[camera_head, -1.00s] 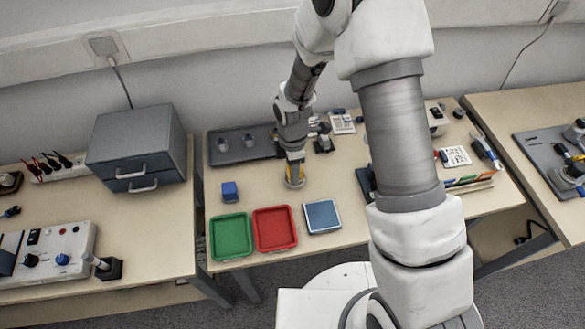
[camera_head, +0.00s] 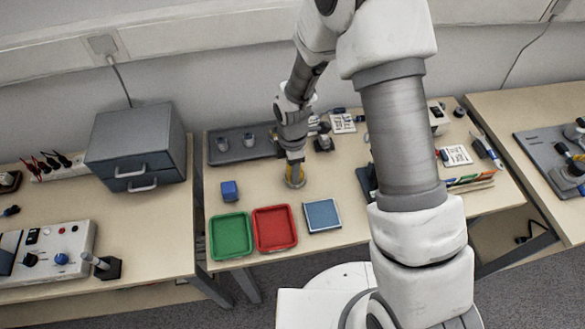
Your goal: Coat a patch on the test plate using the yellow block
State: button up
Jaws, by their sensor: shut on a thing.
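My gripper (camera_head: 294,160) points down over the middle table and is shut on the yellow block (camera_head: 292,173). Only a narrow strip of the yellow block shows between and below the fingers. A small grey round piece (camera_head: 296,184) shows at its lower end, at or just above the table; whether it touches cannot be told. A flat blue square plate with a pale rim (camera_head: 322,215), which looks like the test plate, lies in front and to the right of my gripper, apart from it.
A red tray (camera_head: 275,247) and a green tray (camera_head: 231,256) lie left of the plate. A blue block (camera_head: 229,191) stands behind the green tray. A dark grey tray (camera_head: 222,157) with small metal parts lies behind my gripper. Several tools lie at the right.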

dwell(0.4)
jog(key=shift+r+p, duration=2.5)
jog(key=shift+r, duration=1.05)
